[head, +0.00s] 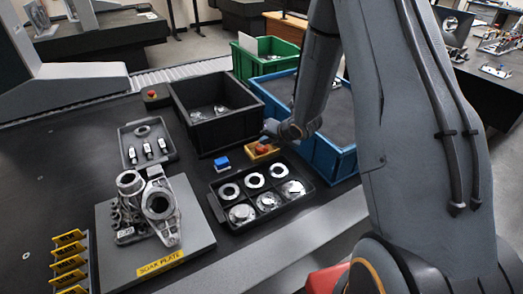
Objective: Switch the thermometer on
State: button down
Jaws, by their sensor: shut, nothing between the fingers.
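My gripper (268,138) is at the end of my arm, low over the gap between the black bin and the blue crate. It looks shut and empty, and its fingertips are small and hard to make out. Just below it is a small yellow-orange block with a red top (262,150); I cannot tell whether they touch. I cannot identify the thermometer for certain. A small device with a pale label or display (125,233) sits on the soak plate (190,240), beside a grey metal casting (160,207). Its switch cannot be made out.
A black bin (181,103), blue crate (335,160) and green crate (243,64) stand behind. A compartment tray (236,225) holds metal rings and discs. A smaller tray (128,155) and yellow rack (68,262) are left.

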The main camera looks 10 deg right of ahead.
jog(key=shift+f, duration=0.15)
dwell(0.4)
jog(key=shift+f+b, duration=0.3)
jog(key=shift+b, duration=0.2)
jog(key=shift+f, duration=0.2)
dwell(0.3)
jog(key=shift+r, duration=0.65)
notch_tip(320, 180, up, 6)
jog(key=p, duration=0.4)
dwell(0.4)
jog(key=shift+r, duration=0.1)
